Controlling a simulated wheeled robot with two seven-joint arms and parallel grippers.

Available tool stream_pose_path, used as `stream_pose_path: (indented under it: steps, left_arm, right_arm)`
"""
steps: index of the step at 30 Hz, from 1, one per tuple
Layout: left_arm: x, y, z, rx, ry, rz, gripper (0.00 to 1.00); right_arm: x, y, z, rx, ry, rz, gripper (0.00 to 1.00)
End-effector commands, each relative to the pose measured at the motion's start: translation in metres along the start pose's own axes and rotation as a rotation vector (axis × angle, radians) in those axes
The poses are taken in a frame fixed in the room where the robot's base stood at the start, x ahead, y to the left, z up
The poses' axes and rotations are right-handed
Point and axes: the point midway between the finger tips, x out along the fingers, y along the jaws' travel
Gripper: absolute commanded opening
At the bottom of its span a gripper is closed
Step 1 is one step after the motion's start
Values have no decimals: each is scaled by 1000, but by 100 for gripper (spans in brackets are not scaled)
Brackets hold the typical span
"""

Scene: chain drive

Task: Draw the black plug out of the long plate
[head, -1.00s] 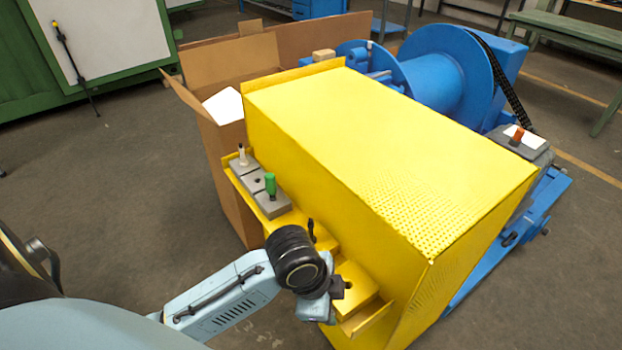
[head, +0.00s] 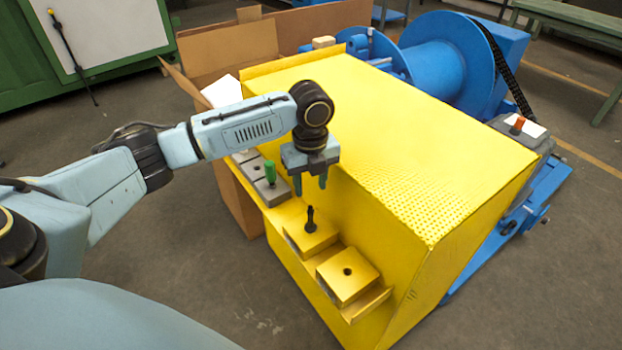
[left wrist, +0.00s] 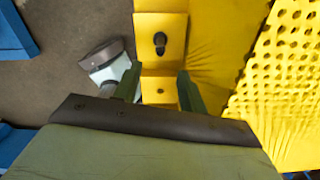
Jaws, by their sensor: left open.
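The black plug (head: 310,219) stands upright in a yellow block (head: 311,241) on the ledge along the near side of the yellow housing. It also shows in the left wrist view (left wrist: 160,41), seen from above. A second yellow block (head: 347,274) beside it has an empty round hole. I cannot tell from the frames which part is called the long plate. My left gripper (head: 310,182) is open and empty, pointing down above the black plug, apart from it. Both its fingers (left wrist: 159,89) show in the left wrist view. My right gripper is not in view.
Grey blocks (head: 272,191) with a green-handled plug (head: 270,172) lie farther back along the ledge, partly behind my left arm. The large yellow housing (head: 400,150) rises right beside the gripper. An open cardboard box (head: 235,185) stands behind the ledge.

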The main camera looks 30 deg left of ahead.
Motion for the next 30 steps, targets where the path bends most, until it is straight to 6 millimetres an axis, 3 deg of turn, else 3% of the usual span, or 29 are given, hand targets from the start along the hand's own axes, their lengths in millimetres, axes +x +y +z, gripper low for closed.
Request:
stream_pose_path:
  steps: [15, 21, 30]
  left_arm:
    - [99, 0, -1, -2, -1, 1, 41]
    - [117, 0, -1, 0, -1, -1, 41]
    - [121, 0, -1, -1, -1, -1, 41]
  right_arm:
    - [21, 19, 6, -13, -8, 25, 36]
    - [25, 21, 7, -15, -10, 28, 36]
    - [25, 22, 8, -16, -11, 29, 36]
